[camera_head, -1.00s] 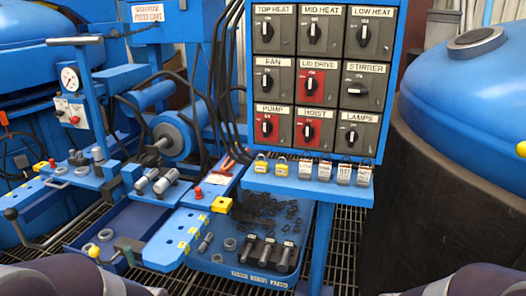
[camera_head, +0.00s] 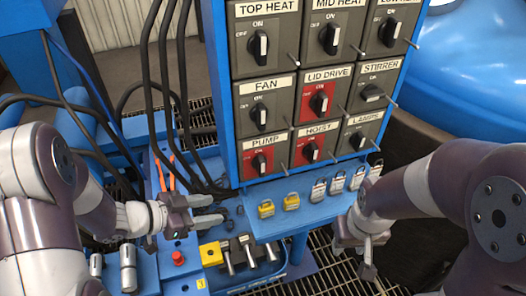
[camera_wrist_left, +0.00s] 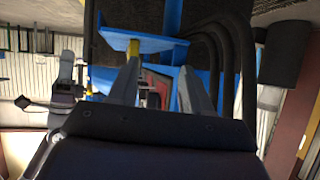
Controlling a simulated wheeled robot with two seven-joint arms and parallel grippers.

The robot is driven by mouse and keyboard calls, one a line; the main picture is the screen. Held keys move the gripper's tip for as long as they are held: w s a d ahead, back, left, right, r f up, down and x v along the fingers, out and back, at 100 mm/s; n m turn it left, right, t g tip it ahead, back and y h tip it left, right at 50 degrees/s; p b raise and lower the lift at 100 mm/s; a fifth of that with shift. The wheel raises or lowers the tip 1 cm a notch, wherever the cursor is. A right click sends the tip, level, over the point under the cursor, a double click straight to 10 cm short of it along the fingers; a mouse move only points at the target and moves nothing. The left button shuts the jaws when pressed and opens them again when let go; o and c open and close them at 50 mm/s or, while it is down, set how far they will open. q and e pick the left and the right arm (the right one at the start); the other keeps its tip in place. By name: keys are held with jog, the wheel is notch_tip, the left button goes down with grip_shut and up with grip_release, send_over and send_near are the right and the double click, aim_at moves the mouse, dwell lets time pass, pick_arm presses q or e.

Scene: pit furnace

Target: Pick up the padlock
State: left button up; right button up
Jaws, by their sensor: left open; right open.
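Several padlocks stand in a row on the blue shelf (camera_head: 300,214) below the switch panel. Two have yellow bodies, the left yellow padlock (camera_head: 266,209) and the second yellow padlock (camera_head: 291,202). The others are pale, such as a white padlock (camera_head: 318,191). My left gripper (camera_head: 222,210) is open and empty, left of the yellow padlocks and apart from them. In the left wrist view its fingers (camera_wrist_left: 162,78) are spread, with a yellow patch beyond the left fingertip that I cannot identify surely. My right gripper (camera_head: 362,258) hangs at the shelf's right end, clear of the padlocks.
The switch panel (camera_head: 285,85) rises just behind the shelf, with thin rods sticking out. Black cables (camera_head: 165,100) hang at its left. Below the shelf lie a yellow block (camera_head: 211,254), a red knob (camera_head: 178,258) and metal handles (camera_head: 248,250). A grating floor lies right.

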aim_at(259, 210)
pick_arm(q)
jog(key=d+f+b, duration=0.1)
jog(key=d, duration=0.3)
jog(key=w+d+f+g+h+b, duration=0.1)
jog(key=d, duration=0.3)
jog(key=w+d+f+m+h+b, duration=0.1)
jog(key=d+b, duration=0.1)
jog(key=d, duration=0.1)
jog(key=shift+d+f+g, duration=0.1)
jog(key=shift+d+g, duration=0.2)
jog(key=shift+d, duration=0.1)
jog(key=shift+w+d, duration=0.1)
jog(key=shift+d, duration=0.15)
pick_arm(e)
jog(key=shift+w+d+f, duration=0.1)
jog(key=shift+w+f, duration=0.05)
jog(key=shift+f, duration=0.5)
jog(key=shift+w+d+f, duration=0.1)
jog(key=shift+f, duration=0.5)
pick_arm(q)
grip_shut()
